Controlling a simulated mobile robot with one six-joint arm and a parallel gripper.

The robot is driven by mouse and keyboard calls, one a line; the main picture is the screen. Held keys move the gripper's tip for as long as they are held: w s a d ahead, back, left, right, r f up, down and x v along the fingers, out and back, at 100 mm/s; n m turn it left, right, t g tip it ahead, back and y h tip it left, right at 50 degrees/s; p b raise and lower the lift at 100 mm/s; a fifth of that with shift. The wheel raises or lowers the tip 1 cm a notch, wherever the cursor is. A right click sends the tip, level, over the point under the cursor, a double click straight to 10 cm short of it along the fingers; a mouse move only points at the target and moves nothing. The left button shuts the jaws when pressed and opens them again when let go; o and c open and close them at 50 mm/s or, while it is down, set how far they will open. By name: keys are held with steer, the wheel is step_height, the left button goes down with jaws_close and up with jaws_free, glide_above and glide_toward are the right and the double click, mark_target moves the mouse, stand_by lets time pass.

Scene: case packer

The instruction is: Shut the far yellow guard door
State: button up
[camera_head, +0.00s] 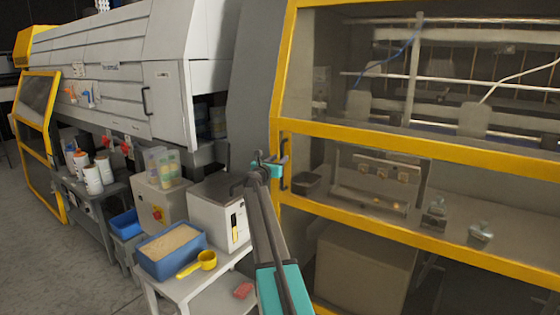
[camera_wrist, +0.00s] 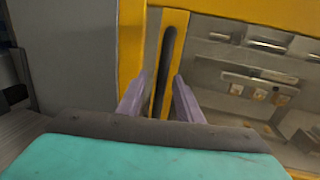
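A large yellow-framed guard door (camera_head: 420,150) with clear panels fills the right of the head view. Its dark upright handle (camera_head: 284,178) is on its left edge; the handle also shows in the wrist view (camera_wrist: 165,60). My gripper (camera_head: 280,160) is at this handle. In the wrist view its two purple fingers (camera_wrist: 160,82) are spread, one on each side of the handle's line; contact cannot be told. Another yellow-framed door (camera_head: 38,145) stands at the far left end of the machine. I cannot tell how far either door is open.
A white table (camera_head: 182,288) bears a blue bin (camera_head: 146,262) of granules, a yellow scoop (camera_head: 198,263) and a white box (camera_head: 205,212) beside my arm. White tubs (camera_head: 92,180) stand farther left. Grey floor (camera_head: 35,260) is free at the left.

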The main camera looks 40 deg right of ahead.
steer(key=b+v, duration=0.2)
steer(key=v, duration=0.9)
steer(key=shift+b, duration=0.35)
steer(key=shift+a, duration=0.15)
